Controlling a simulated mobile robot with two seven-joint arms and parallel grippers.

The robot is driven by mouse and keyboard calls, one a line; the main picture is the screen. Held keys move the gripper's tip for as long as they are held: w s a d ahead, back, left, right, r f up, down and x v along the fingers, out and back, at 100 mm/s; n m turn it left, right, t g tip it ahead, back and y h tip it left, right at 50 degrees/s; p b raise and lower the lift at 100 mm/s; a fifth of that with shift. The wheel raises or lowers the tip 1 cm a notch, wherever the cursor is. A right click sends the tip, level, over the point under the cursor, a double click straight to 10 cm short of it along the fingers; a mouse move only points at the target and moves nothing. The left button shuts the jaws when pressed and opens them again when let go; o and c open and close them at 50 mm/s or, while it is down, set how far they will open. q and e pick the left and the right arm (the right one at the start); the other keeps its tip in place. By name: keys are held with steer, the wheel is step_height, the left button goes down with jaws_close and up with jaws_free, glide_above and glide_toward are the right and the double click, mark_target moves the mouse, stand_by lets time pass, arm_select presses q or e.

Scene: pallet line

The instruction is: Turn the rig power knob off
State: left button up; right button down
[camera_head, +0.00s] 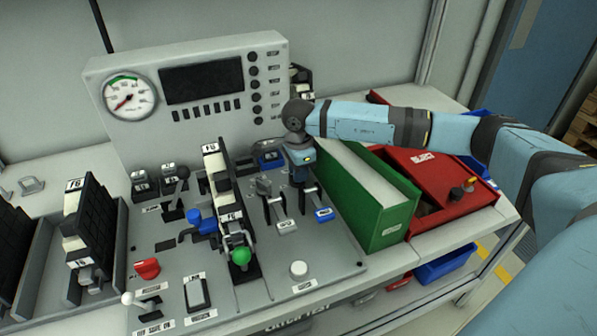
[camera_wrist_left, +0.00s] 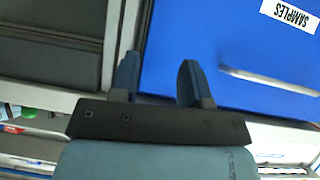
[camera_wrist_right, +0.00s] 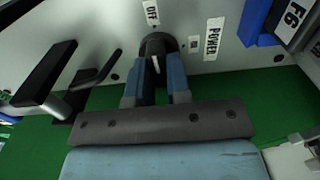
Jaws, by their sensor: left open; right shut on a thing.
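The dark round power knob (camera_wrist_right: 155,43) sits on the grey panel in the right wrist view, with a small white mark on it. An OFF label (camera_wrist_right: 151,12) is above it and a POWER label (camera_wrist_right: 213,38) to its right. My right gripper (camera_wrist_right: 158,78) is shut on the knob, with a finger on either side. In the head view my right gripper (camera_head: 300,178) points down at the panel (camera_head: 322,258) and hides the knob. My left gripper (camera_wrist_left: 158,75) is open and empty, outside the head view.
Levers, including a green-knobbed one (camera_head: 240,256), crowd the panel. A green box (camera_head: 372,205) stands close right of my right gripper, with a red case (camera_head: 425,172) beyond. A blue SAMPLES container (camera_wrist_left: 240,50) is before my left gripper.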

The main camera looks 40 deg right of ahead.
steer(key=c, duration=1.1)
jaws_free()
steer(key=shift+r, duration=0.1)
step_height(320, 180, up, 14)
steer(key=shift+f, duration=0.1)
steer(key=shift+f, duration=0.1)
